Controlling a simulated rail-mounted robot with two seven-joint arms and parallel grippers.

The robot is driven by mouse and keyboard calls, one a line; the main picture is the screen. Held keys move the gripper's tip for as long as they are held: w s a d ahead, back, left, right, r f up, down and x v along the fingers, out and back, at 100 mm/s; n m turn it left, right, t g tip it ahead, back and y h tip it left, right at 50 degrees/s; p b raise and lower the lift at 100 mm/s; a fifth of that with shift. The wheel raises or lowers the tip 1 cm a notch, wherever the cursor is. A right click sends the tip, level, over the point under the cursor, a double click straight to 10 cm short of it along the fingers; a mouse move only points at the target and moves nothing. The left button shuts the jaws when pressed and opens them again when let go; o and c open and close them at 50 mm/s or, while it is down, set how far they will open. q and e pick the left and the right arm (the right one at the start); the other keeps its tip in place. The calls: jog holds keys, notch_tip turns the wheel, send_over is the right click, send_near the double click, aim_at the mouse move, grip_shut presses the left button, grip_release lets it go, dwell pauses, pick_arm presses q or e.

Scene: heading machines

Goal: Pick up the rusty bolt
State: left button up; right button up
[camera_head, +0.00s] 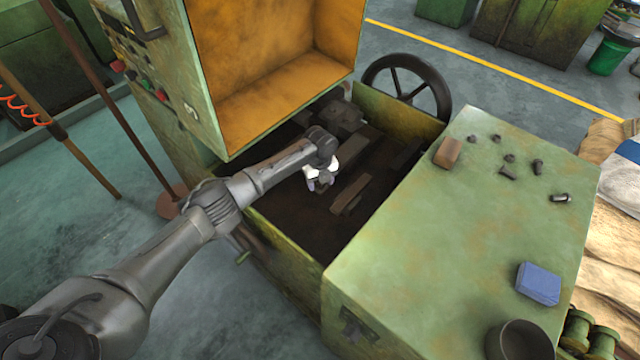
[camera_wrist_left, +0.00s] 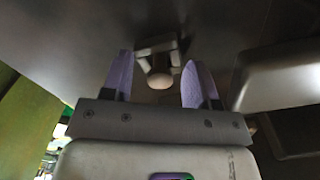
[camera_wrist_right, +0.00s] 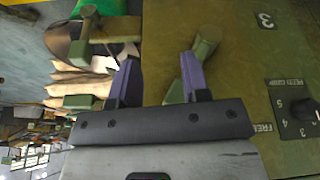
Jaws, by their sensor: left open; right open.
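Several small dark bolts and fasteners (camera_head: 508,172) lie scattered on the green machine's flat top. They are too small to tell which is rusty. My left gripper (camera_head: 322,182) is open and hangs inside the machine's dark bed, well left of them. In the left wrist view, a pale rounded knob on a bracket (camera_wrist_left: 160,80) shows between or beyond its open purple fingers; I cannot tell whether it is a bolt. My right gripper (camera_wrist_right: 160,78) is open in the right wrist view, in front of a green panel, with no bolt visible between its fingers. It is not in the head view.
The green flat top (camera_head: 430,240) also holds a reddish-brown block (camera_head: 447,153), a blue block (camera_head: 538,284) and a dark round cup (camera_head: 520,340). The raised orange-lined housing (camera_head: 265,60) stands over the bed. A handwheel (camera_head: 408,90) is behind. The top's middle is clear.

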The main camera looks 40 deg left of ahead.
pick_arm(q)
grip_shut()
dwell(0.4)
jog(key=shift+r, duration=0.1)
